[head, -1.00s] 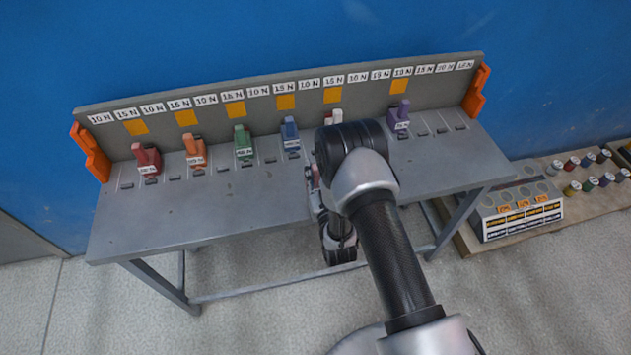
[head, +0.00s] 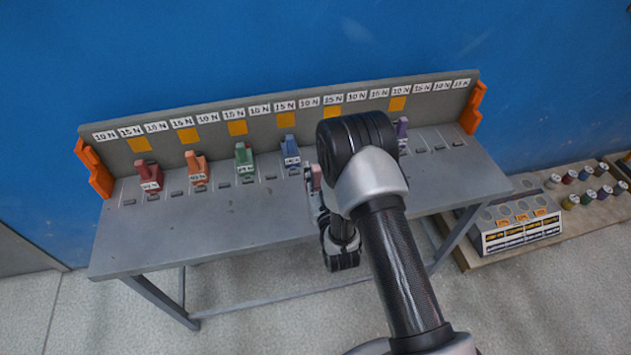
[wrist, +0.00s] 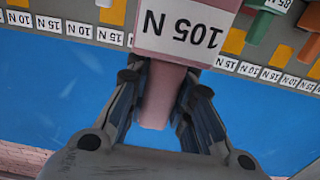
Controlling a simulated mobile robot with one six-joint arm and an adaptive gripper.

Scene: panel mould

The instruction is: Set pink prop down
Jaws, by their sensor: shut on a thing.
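The pink prop (wrist: 160,98) fills the middle of the wrist view, with a white label reading 105 N on its wider part. My gripper (wrist: 163,80) is shut on its narrow stem, with one finger on each side. In the head view the pink prop (head: 316,178) shows only in part, at the left edge of my arm. It is over the front part of the grey bench (head: 225,225), right of the blue prop (head: 290,150). I cannot tell whether it touches the bench top. My arm hides the bench behind the gripper.
Red (head: 149,177), orange (head: 197,168) and green (head: 243,158) props stand left of the blue one. A purple prop (head: 402,130) is partly hidden right of my arm. A labelled back panel (head: 215,140) runs along the rear, with orange end brackets. The bench's front left is clear.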

